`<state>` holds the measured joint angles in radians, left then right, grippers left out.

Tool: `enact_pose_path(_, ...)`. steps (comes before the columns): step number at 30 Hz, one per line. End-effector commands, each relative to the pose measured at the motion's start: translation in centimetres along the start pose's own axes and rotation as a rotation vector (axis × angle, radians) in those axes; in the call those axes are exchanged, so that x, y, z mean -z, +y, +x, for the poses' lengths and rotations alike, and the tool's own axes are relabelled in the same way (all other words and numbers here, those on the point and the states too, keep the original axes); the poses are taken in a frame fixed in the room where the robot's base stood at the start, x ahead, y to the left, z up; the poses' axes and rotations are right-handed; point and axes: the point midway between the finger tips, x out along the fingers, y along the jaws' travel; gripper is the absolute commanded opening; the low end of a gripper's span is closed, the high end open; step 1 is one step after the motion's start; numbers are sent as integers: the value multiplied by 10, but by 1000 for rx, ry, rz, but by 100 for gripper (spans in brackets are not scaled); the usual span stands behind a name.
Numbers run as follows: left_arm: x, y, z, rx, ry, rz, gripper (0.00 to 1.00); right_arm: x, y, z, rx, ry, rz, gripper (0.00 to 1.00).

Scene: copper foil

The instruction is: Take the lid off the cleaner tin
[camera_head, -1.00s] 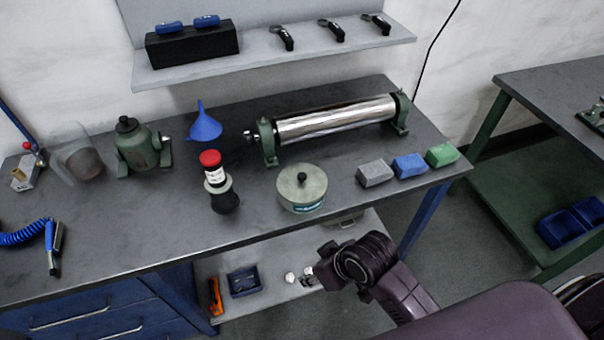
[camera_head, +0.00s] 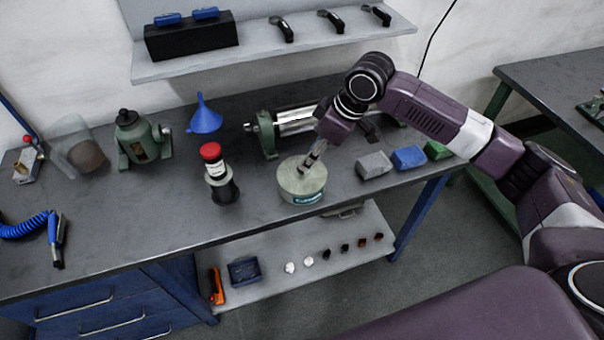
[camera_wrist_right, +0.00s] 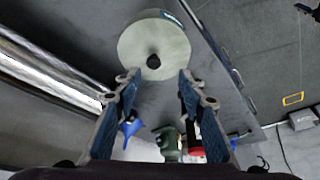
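The cleaner tin (camera_head: 302,190) is a round, pale green tin with a teal label, standing on the workbench. Its lid (camera_head: 294,170) is on, and the lid's dark knob (camera_wrist_right: 153,61) shows in the right wrist view. My right gripper (camera_head: 309,162) comes down over the tin from the upper right and partly hides the lid. In the right wrist view the right gripper (camera_wrist_right: 154,75) has its two blue-padded fingers apart, with the knob just beyond and between the tips, apparently untouched. My left gripper is not in view.
A red-capped bottle (camera_head: 214,165) stands left of the tin. A steel roller (camera_head: 296,122) lies behind it, partly hidden by my right arm. Grey (camera_head: 374,165), blue (camera_head: 408,158) and green (camera_head: 438,150) blocks sit to the right. The bench's front edge is close to the tin.

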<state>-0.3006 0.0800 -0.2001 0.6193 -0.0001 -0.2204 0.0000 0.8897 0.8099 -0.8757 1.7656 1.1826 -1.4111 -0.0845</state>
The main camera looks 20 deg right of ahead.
Motion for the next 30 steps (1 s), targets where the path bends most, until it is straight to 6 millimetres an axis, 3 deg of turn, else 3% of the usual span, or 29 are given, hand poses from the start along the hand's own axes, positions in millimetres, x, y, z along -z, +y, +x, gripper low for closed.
enact_pose_path(5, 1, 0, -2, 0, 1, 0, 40, 1, 9, -2, -1, -1, 12, 37)
enact_pose_path(21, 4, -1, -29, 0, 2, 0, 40, 2, 11, 65, -2, 0, 11, 37)
enact_pose_path(30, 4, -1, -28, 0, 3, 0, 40, 1, 12, 71, -4, 1, 9, 36)
